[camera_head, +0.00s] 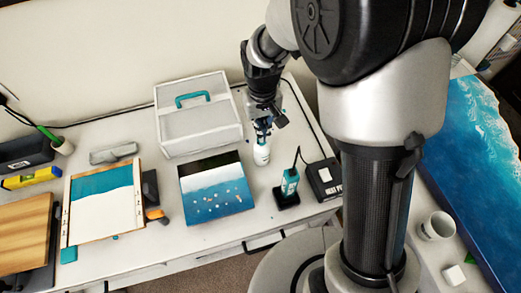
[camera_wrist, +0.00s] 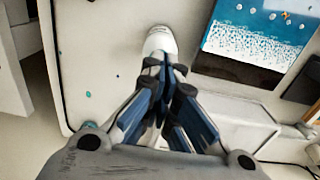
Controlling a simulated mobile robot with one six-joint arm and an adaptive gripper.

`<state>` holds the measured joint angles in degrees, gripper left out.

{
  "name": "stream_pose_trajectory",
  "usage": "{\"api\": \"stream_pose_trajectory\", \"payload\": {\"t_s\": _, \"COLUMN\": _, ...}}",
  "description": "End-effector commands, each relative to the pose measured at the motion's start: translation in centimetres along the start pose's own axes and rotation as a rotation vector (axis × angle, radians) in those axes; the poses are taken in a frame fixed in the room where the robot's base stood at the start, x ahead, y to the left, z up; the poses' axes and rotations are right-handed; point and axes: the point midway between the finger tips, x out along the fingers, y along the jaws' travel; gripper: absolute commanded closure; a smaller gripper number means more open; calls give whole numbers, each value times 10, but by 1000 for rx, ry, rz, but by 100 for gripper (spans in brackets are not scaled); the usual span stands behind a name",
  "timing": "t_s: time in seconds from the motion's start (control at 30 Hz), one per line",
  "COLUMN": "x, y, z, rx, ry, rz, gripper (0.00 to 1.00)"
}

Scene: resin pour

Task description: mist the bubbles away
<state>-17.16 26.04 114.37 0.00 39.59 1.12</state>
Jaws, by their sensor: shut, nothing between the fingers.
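The blue, white and black resin panel (camera_head: 216,190) lies on the table, with several small pale bubble-like spots on its surface. Part of it shows at the upper right in the wrist view (camera_wrist: 245,45). A small white bottle (camera_head: 262,156) stands to the right of the panel. Its white rounded end also shows at the top middle of the wrist view (camera_wrist: 160,40). My gripper (camera_head: 262,132) is right above the bottle, pointing down, with its fingers (camera_wrist: 166,72) shut and empty. The fingers hide part of the bottle, and I cannot tell if they touch it.
A teal device (camera_head: 290,182) stands on a dark base right of the bottle, next to a black box (camera_head: 325,178). A white case (camera_head: 198,135) with a teal handle stands behind the panel. A teal-and-white board (camera_head: 103,215) lies left. A mug (camera_head: 436,227) is far right.

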Motion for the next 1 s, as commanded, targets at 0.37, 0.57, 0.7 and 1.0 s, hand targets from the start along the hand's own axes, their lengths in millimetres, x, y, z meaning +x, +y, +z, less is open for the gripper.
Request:
{"api": "stream_pose_trajectory", "payload": {"t_s": 0.37, "x": 8, "y": 0, "z": 0, "rx": 0, "ry": 0, "rz": 0, "gripper": 100}}
{"api": "stream_pose_trajectory", "payload": {"t_s": 0.57, "x": 14, "y": 0, "z": 0, "rx": 0, "ry": -1, "rz": 0, "gripper": 100}}
{"api": "stream_pose_trajectory", "payload": {"t_s": 0.7, "x": 18, "y": 0, "z": 0, "rx": 0, "ry": -1, "rz": 0, "gripper": 100}}
{"api": "stream_pose_trajectory", "payload": {"t_s": 1.0, "x": 20, "y": 0, "z": 0, "rx": 0, "ry": -1, "rz": 0, "gripper": 100}}
